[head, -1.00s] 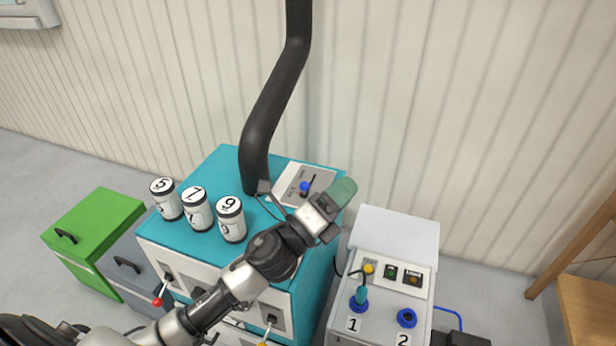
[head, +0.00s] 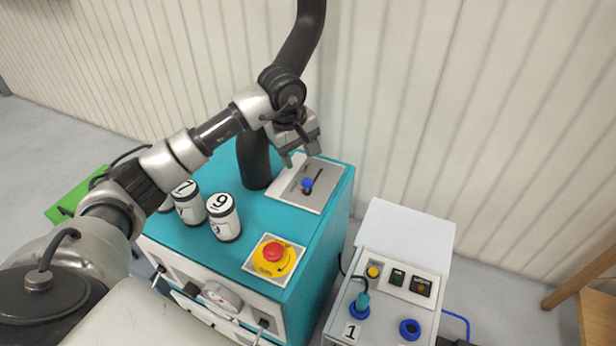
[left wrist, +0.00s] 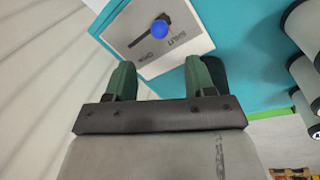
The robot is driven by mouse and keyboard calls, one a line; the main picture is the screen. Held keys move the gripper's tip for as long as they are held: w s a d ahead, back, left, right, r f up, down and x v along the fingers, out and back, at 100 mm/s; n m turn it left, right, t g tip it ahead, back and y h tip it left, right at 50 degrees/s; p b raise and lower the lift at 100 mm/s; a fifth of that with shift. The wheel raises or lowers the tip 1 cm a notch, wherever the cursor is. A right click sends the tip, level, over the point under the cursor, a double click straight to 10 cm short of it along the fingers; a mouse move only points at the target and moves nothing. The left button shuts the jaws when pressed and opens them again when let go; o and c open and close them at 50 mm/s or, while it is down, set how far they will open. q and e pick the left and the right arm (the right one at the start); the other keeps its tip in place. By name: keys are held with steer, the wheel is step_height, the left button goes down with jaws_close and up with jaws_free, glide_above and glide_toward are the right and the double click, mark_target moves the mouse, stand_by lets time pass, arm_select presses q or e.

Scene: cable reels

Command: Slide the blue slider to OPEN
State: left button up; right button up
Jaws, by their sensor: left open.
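The blue slider (head: 307,184) is a round blue knob on a pale panel (head: 288,200) on top of the teal cabinet. In the left wrist view the blue slider (left wrist: 159,28) sits at one end of a dark slot (left wrist: 140,41). Upside-down lettering beside it on the panel seems to include SHUT. My left gripper (head: 302,155) hangs over the back of the panel, apart from the knob. It is open and empty; its green fingertips (left wrist: 160,70) stand on either side of the knob's line, short of it. My right gripper is not in view.
The teal cabinet (head: 205,243) also carries a thick black hose (head: 254,165), numbered white canisters (head: 224,218) and a red-and-yellow stop button (head: 273,253). A grey box (head: 408,235) with blue sockets stands at right. A ribbed wall (head: 440,110) rises behind.

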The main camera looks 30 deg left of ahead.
mark_target(306, 179)
arm_select(q)
steer(key=f, duration=0.3)
steer(key=w+f, duration=0.1)
steer(key=f, duration=0.2)
steer(key=d+f+b, duration=0.1)
steer(key=f, duration=0.2)
steer(key=shift+w+f, duration=0.15)
steer(key=shift+w, duration=0.1)
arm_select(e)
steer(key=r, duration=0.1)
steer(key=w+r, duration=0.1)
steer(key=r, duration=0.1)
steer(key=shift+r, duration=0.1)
arm_select(q)
jaws_close()
